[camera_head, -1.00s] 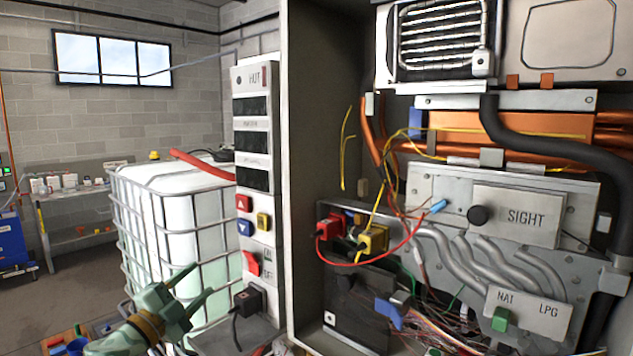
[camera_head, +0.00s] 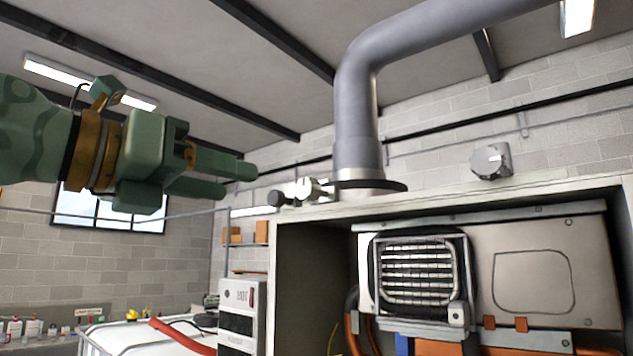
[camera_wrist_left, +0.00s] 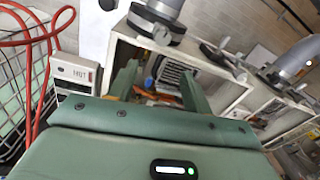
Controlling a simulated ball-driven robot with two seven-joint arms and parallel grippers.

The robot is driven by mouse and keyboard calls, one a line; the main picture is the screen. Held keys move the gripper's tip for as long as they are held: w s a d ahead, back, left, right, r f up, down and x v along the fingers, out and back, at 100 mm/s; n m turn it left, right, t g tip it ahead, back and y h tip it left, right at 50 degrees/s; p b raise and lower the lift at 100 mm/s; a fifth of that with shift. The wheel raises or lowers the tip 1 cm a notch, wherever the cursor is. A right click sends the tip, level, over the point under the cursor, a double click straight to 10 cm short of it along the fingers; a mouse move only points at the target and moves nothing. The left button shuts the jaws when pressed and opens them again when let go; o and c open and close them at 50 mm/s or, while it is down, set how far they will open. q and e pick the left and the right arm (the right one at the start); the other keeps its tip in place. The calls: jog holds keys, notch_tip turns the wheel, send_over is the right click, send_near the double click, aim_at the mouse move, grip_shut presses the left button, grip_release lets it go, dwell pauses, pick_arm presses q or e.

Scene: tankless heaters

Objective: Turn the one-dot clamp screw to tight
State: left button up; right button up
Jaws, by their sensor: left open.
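A small clamp screw (camera_head: 303,190) with a dark knob end (camera_head: 277,198) sits at the left of the base of the grey flue pipe (camera_head: 357,110), on top of the heater cabinet (camera_head: 455,203). No dot marks can be made out on it. My left gripper (camera_head: 250,175) is raised, open and empty, to the left of the screw and slightly above it, apart from it. In the left wrist view its fingers (camera_wrist_left: 160,75) point toward the cabinet, with a pipe collar (camera_wrist_left: 155,22) beyond them. My right gripper is not in view.
A round silver fitting (camera_head: 490,161) stands behind the cabinet top, right of the pipe. A narrow control panel (camera_head: 240,320) flanks the cabinet's left side. A caged white tank (camera_head: 125,338) is at lower left. The left wrist view shows another pipe (camera_wrist_left: 300,58) at right.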

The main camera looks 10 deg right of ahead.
aim_at(303, 187)
pick_arm(q)
jog(key=shift+t, duration=0.3)
jog(key=p+x, duration=0.2)
jog(key=x, duration=0.3)
jog(key=r+p+x, duration=0.1)
jog(key=p+x, duration=0.2)
jog(key=x, duration=0.1)
jog(key=p+x, duration=0.3)
jog(key=x, duration=0.2)
jog(key=shift+w+d+r, duration=0.1)
jog(key=shift+d+r, duration=0.05)
jog(key=shift+d, duration=0.2)
jog(key=shift+w+d, duration=0.2)
jog(key=shift+d, duration=0.2)
